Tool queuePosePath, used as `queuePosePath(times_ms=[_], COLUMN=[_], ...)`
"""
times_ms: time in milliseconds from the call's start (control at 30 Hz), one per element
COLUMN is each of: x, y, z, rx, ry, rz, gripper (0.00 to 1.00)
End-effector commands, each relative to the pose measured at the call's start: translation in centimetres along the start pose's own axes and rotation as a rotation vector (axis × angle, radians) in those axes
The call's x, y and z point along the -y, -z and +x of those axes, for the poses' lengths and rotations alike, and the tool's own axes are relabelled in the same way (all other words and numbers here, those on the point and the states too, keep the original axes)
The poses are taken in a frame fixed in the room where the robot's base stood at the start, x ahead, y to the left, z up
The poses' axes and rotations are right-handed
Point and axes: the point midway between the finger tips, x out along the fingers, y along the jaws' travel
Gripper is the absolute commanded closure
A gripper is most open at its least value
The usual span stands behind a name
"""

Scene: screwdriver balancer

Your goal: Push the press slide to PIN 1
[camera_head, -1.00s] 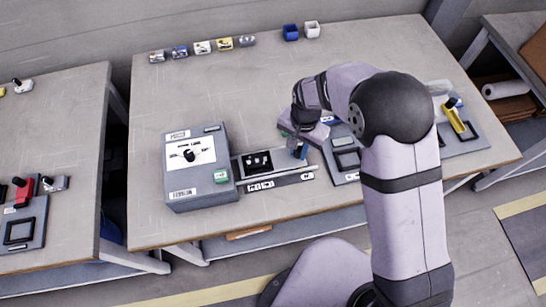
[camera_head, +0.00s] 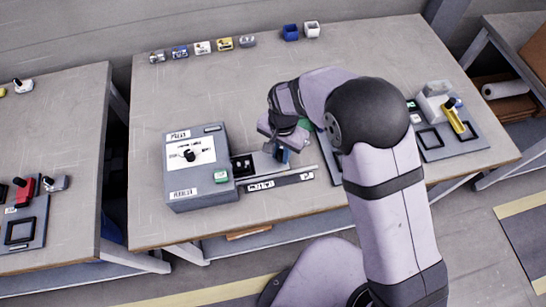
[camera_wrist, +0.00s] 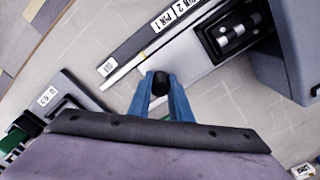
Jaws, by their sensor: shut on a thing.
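The press slide is a grey plate (camera_wrist: 186,55) with a black nest (camera_wrist: 238,35) at its press end; the nest also shows in the head view (camera_head: 243,165). The label strip (camera_head: 280,182) runs along the slide's front, and PIN 1 is readable on it in the wrist view (camera_wrist: 165,20). The grey press box (camera_head: 198,178) stands to the left, and the nest is close against it. My gripper (camera_head: 283,154) is over the slide's right part. Its blue fingers (camera_wrist: 160,90) are shut on a black round knob (camera_wrist: 161,80) at the slide's outer end. The pointer's exact reading is unclear.
A fixture with a black frame (camera_head: 430,138) and a yellow part (camera_head: 453,118) stands at the right. The table's middle back is clear.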

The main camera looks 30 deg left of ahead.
Motion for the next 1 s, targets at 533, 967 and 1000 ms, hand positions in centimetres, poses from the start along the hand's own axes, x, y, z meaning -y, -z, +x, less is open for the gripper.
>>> queuePosePath(times_ms=[533, 967, 1000], x=[1.7, 3.2, 3.3], y=[-2.5, -4.1, -4.2], z=[0.5, 0.6, 0.5], rx=[0.01, 0.01, 0.01], ry=[-0.013, -0.015, -0.015], rz=[-0.001, 0.0, 0.0], gripper=[1.0, 1.0, 1.0])
